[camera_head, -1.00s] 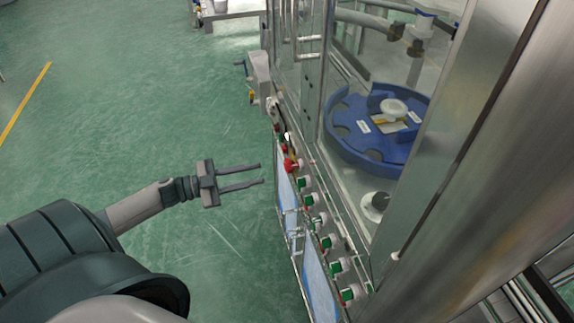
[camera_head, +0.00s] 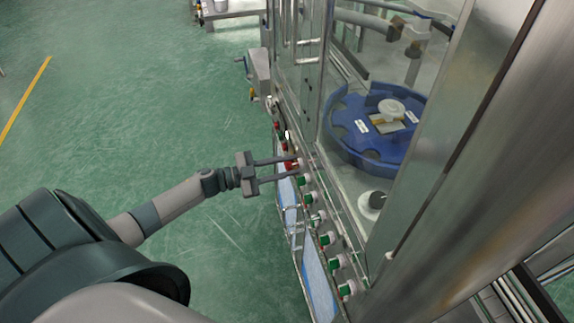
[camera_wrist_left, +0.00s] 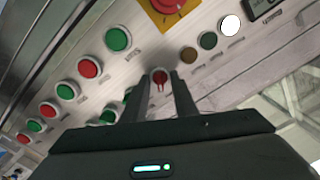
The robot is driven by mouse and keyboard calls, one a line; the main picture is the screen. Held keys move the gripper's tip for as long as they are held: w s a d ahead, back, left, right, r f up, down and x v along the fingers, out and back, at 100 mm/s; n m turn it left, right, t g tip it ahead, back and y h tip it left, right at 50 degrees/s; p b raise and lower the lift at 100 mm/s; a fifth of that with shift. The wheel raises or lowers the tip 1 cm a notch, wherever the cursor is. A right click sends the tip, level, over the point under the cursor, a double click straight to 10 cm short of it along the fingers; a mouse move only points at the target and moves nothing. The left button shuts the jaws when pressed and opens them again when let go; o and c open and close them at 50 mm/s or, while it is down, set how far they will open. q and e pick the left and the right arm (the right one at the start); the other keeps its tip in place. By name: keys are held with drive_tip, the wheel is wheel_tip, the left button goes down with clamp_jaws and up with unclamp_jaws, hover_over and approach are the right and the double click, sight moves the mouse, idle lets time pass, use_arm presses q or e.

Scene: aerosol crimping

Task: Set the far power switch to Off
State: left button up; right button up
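My left gripper (camera_head: 299,167) reaches from the left to the machine's control panel. Its two fingers are apart, with their tips at the panel face. In the left wrist view, a small red knob (camera_wrist_left: 160,76) with a narrow handle sits between the fingertips of the gripper (camera_wrist_left: 160,92). Contact with the knob cannot be told. I cannot tell whether this knob is the far power switch, as no label on it is readable. In the head view the fingers partly cover the controls there. My right gripper is not in view.
A red control on a yellow plate (camera_wrist_left: 172,10) and several lamps, one white (camera_wrist_left: 230,25), are near the knob. Green and red buttons (camera_head: 336,263) line the panel. Behind glass is a blue star-wheel (camera_head: 346,140). The green floor (camera_head: 130,110) at left is clear.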

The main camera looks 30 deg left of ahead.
use_arm(q)
clamp_jaws()
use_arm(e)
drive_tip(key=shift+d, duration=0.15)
